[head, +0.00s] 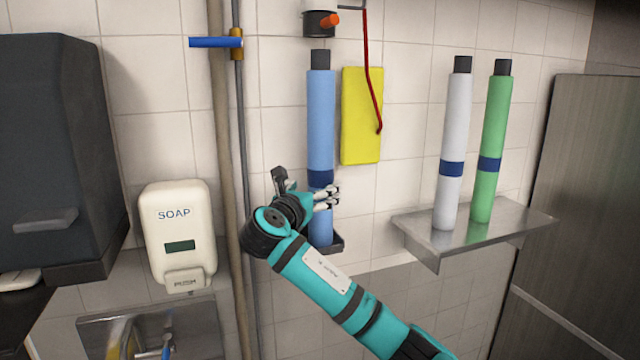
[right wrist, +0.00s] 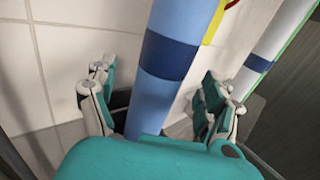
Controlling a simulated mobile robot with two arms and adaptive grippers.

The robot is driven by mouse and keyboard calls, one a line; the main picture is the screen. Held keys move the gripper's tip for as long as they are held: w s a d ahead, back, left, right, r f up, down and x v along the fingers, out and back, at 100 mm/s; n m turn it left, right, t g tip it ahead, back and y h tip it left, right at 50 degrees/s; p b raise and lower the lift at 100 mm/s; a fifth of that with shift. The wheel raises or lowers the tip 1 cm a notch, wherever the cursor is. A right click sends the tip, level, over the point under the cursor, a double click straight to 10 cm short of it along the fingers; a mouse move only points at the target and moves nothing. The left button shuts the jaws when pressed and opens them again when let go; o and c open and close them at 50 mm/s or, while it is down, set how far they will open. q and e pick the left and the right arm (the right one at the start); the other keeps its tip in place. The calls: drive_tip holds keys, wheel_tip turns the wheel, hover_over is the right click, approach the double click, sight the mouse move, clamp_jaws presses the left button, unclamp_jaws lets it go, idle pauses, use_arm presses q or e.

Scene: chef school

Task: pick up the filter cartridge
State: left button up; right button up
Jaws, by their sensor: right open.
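A blue filter cartridge (head: 321,125) with a dark cap and a dark blue band stands upright on a small dark holder (head: 335,243) at the wall, under a dark fitting. My right gripper (head: 308,190) is open at the cartridge's lower part, near the band, and hides some of it. In the right wrist view the cartridge (right wrist: 180,50) runs between the two spread fingers (right wrist: 155,100); I see a gap on each side. A white cartridge (head: 453,140) and a green cartridge (head: 492,145) stand on a metal shelf (head: 420,235) to the right. My left gripper is not in view.
A yellow card (head: 360,115) and a red bent rod (head: 367,60) hang right beside the blue cartridge. Vertical pipes (head: 220,130) with a blue lever (head: 215,42) run to its left. A soap dispenser (head: 178,235) and a dark cabinet (head: 55,150) are farther left.

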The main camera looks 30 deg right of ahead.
drive_tip(key=x, duration=0.1)
drive_tip(key=p+x, duration=0.1)
drive_tip(key=x, duration=0.1)
drive_tip(key=shift+d+r, duration=0.25)
drive_tip(key=shift+d, duration=0.15)
drive_tip(key=shift+w+d+f, duration=0.1)
drive_tip(key=shift+w, duration=0.05)
drive_tip(key=c, duration=0.4)
clamp_jaws()
